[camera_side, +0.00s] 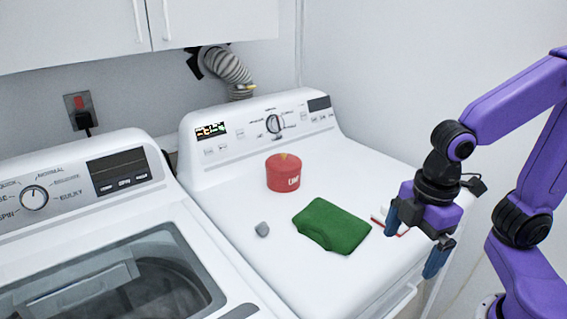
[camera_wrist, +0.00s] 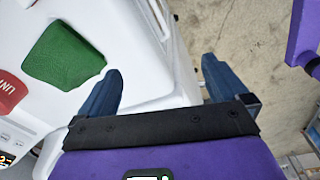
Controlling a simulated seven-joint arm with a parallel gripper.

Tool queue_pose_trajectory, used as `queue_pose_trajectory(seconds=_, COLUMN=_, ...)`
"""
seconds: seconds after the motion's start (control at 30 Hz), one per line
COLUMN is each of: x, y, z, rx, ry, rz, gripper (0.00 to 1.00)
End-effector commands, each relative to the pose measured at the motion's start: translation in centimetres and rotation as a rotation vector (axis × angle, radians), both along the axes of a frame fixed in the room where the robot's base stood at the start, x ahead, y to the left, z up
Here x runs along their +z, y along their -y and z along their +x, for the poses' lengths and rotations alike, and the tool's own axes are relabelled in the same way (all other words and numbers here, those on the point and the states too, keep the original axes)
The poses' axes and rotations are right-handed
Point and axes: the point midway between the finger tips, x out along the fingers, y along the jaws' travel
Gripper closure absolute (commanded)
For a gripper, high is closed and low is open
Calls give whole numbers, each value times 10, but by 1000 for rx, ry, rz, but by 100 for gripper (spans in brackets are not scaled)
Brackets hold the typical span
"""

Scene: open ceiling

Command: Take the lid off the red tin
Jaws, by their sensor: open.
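The red tin (camera_side: 283,175) stands upright on top of the dryer, near its control panel. Its red lid (camera_side: 284,161) is on it, with a small yellowish mark on top. Part of the tin, with white lettering, shows at the left edge of the wrist view (camera_wrist: 8,92). My gripper (camera_side: 412,243) is to the right of the tin, over the dryer's right edge, apart from the tin. Its two blue fingers are spread wide with nothing between them, as the wrist view also shows (camera_wrist: 160,84).
A green cloth-like object (camera_side: 332,226) lies between the tin and my gripper. A small grey lump (camera_side: 262,229) is to its left. A red and white item (camera_side: 386,222) lies partly hidden beside my gripper. The white dryer top (camera_side: 225,200) is otherwise clear. A washer (camera_side: 75,225) stands at left.

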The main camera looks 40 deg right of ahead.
Motion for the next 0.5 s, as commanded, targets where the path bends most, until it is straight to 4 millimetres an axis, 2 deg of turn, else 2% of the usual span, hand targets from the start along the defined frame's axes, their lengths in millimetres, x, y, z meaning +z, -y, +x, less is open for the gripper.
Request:
queue_pose_trajectory(seconds=0.03, x=6, y=-9, z=21, rx=64, ry=27, rz=-2, gripper=0)
queue_pose_trajectory(seconds=0.23, x=32, y=-31, z=101, rx=363, ry=141, rz=-48, gripper=0)
queue_pose_trajectory(seconds=0.5, x=65, y=-32, z=210, rx=748, ry=264, rz=-201, gripper=0)
